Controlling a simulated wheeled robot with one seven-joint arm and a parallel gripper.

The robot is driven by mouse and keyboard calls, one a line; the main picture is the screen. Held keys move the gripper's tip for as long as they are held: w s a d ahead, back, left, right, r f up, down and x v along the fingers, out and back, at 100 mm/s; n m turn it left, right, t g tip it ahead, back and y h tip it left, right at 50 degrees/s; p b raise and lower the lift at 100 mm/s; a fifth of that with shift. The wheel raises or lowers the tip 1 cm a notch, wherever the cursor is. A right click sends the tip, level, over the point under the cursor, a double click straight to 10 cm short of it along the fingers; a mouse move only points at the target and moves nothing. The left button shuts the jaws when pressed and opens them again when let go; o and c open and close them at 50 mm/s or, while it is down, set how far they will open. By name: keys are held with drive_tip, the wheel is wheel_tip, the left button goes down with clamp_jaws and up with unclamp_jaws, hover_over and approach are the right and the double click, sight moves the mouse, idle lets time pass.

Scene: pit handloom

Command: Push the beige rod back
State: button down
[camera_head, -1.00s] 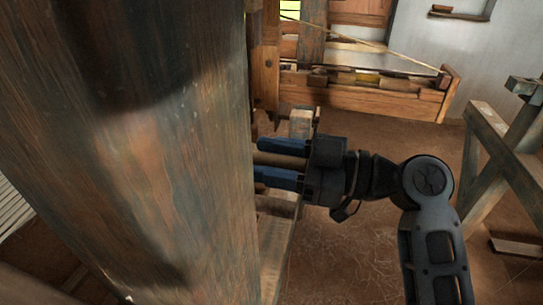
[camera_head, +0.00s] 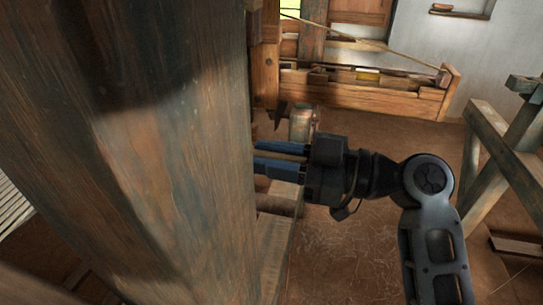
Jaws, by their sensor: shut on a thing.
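My gripper (camera_head: 257,157) reaches in from the right, and its two blue fingers point left at the edge of the large wooden post (camera_head: 170,130). The fingers are close together and shut on the beige rod. The rod itself hardly shows now: the fingers and the post hide it, and I cannot see its ends.
The big post fills the left half and hides what is behind it. Wooden beams (camera_head: 276,245) run below my gripper. A wooden loom frame (camera_head: 370,98) stands behind, and a trestle (camera_head: 492,150) at the right. Brown floor between is clear.

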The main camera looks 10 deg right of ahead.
drive_tip(key=shift+s+a+f+b, duration=0.1)
drive_tip(key=shift+s+a+b, duration=0.25)
drive_tip(key=shift+s, duration=0.5)
drive_tip(key=shift+s+a+b, duration=0.2)
drive_tip(key=shift+s+a, duration=0.15)
drive_tip(key=shift+s, duration=0.5)
drive_tip(key=c, duration=1)
unclamp_jaws()
drive_tip(key=shift+o, duration=0.2)
